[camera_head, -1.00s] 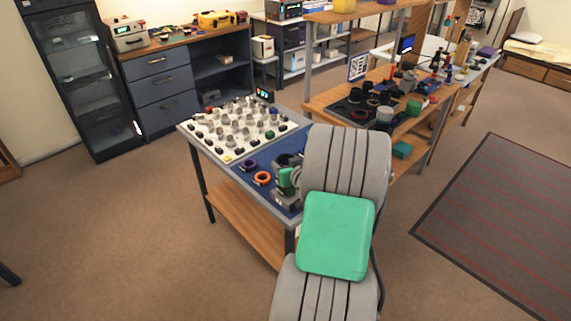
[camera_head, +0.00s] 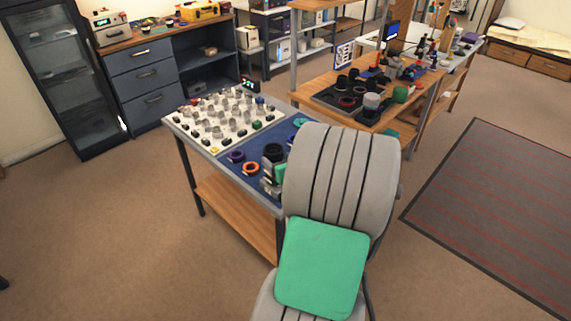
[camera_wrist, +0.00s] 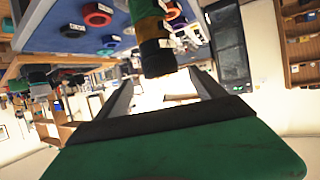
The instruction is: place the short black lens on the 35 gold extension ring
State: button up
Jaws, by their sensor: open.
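In the wrist view, which is turned upside down, a short black lens (camera_wrist: 157,58) is at the end of a stack. A gold band (camera_wrist: 152,27) adjoins it, with a green part (camera_wrist: 145,8) beyond. The lens appears seated against the gold band; I cannot read a 35 there. My gripper (camera_wrist: 162,88) is open and empty, its fingers apart on either side of the lens end, and the lens appears beyond them. In the head view a black cylinder (camera_head: 273,152) stands upright on the blue mat (camera_head: 222,171), partly hidden by my arm.
An orange ring (camera_head: 250,168) and a purple ring (camera_head: 236,156) lie on the mat; a teal ring (camera_head: 300,122) lies farther back. A white board (camera_head: 215,148) with several small parts fills the table's left. A wooden bench (camera_head: 410,105) with dark lenses stands behind.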

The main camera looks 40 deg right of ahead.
jog(key=v, duration=0.5)
jog(key=w+a+f+n+g+y, duration=0.1)
jog(key=w+a+n+g+y, duration=0.15)
jog(key=a, duration=0.85)
jog(key=w+a+f+n+g+y, duration=0.1)
jog(key=a+n+g+y, duration=0.15)
jog(key=a, duration=0.85)
jog(key=s+a+r+g, duration=0.2)
jog(key=s+a+g, duration=0.2)
jog(key=s+a, duration=0.6)
jog(key=shift+s+a+r+m, duration=0.2)
jog(key=shift+s+r+m, duration=0.05)
jog(key=shift+r+m, duration=0.1)
